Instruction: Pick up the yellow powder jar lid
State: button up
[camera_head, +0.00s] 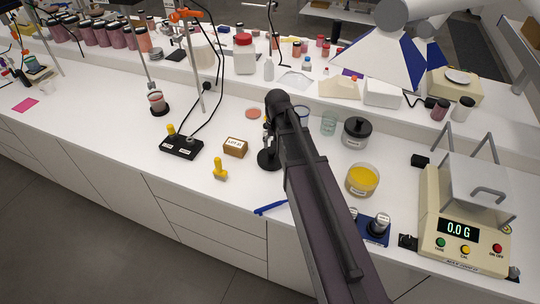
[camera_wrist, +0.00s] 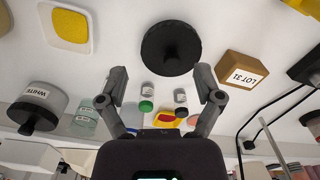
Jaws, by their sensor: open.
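The yellow powder jar (camera_head: 362,180) stands open on the bench right of my arm, its yellow powder showing; the wrist view shows it at upper left (camera_wrist: 72,27). A round black lid with a knob (camera_wrist: 170,40) lies apart from the jar, upper middle in the wrist view. In the head view the lid (camera_head: 267,160) is partly hidden by my arm. My gripper (camera_wrist: 160,74) is open and empty, its two fingers spread to either side below the lid in the picture. In the head view my arm hides the fingers.
A brown LOT 31 box (camera_wrist: 243,70) stands close to the lid. A jar labelled WHITE with a black lid (camera_wrist: 38,105) is at left. A scale (camera_head: 465,215) stands at right. A yellow-handled tool (camera_head: 220,170) and blue item (camera_head: 270,208) lie near the front edge.

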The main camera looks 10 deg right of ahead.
notch_tip(320, 180, up, 2)
jog(key=m+p, duration=0.2)
send_over(272, 150)
jog(key=shift+a, duration=0.15)
jog(key=shift+f+b, duration=0.15)
jog(key=shift+b, duration=0.25)
notch_tip(272, 150, down, 8)
jog(key=b, duration=0.8)
jog(key=shift+f, duration=0.1)
jog(key=shift+f, duration=0.1)
jog(key=shift+f+b, duration=2.5)
jog(key=shift+b, duration=0.25)
grip_shut()
